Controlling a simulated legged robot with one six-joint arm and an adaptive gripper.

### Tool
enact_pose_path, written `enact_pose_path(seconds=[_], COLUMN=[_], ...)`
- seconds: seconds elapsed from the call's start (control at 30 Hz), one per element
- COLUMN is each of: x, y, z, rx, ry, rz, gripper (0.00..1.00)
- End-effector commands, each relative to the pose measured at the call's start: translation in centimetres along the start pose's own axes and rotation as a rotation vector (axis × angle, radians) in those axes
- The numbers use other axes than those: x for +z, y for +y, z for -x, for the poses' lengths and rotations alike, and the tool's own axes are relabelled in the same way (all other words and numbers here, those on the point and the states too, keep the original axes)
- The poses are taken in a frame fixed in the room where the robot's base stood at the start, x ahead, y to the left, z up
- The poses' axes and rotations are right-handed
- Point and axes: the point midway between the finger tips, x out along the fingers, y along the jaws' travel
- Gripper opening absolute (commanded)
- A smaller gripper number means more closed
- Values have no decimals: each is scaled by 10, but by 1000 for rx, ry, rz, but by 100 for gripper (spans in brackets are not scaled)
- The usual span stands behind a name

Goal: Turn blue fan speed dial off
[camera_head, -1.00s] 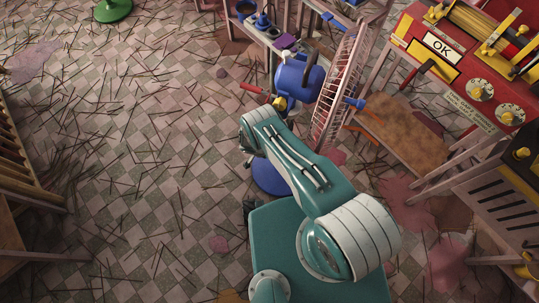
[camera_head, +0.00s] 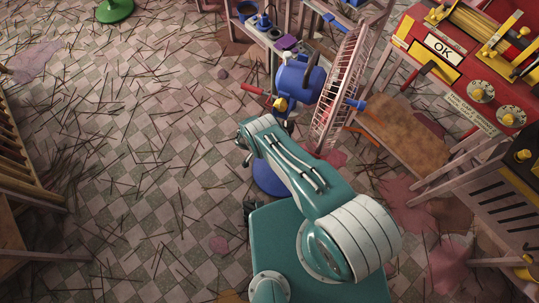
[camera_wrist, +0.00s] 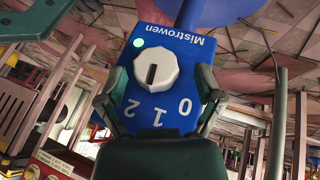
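The blue fan (camera_head: 300,78) stands upright beyond my arm, with a pale round cage on its right and a blue base (camera_head: 270,180) on the floor. In the wrist view, its blue control box (camera_wrist: 180,38), marked "Mistrowen", fills the middle. A white dial (camera_wrist: 156,85) with a dark slot sits on it, above the numerals 2, 1 and 0 in the picture. The slot is nearly vertical. A green light (camera_wrist: 139,43) glows. My gripper (camera_wrist: 161,75) is open, one finger on each side of the dial, with gaps between. Finger contact with the box is unclear.
A red machine (camera_head: 460,85) with yellow parts stands at the right, beside wooden stands. A cluttered bench (camera_head: 265,35) is behind the fan. Thin sticks litter the checked floor (camera_head: 160,170), which is otherwise mostly open on the left.

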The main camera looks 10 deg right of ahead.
Motion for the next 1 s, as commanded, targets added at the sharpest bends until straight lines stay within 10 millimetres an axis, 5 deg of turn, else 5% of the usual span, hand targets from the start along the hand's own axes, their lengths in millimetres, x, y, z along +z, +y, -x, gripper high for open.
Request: enact_pose_path(seconds=[0.37, 1.0], x=[0, 1], y=[0, -1], z=[11, 114], rx=[0, 2], ry=[-1, 0], rz=[1, 1], gripper=[86, 86])
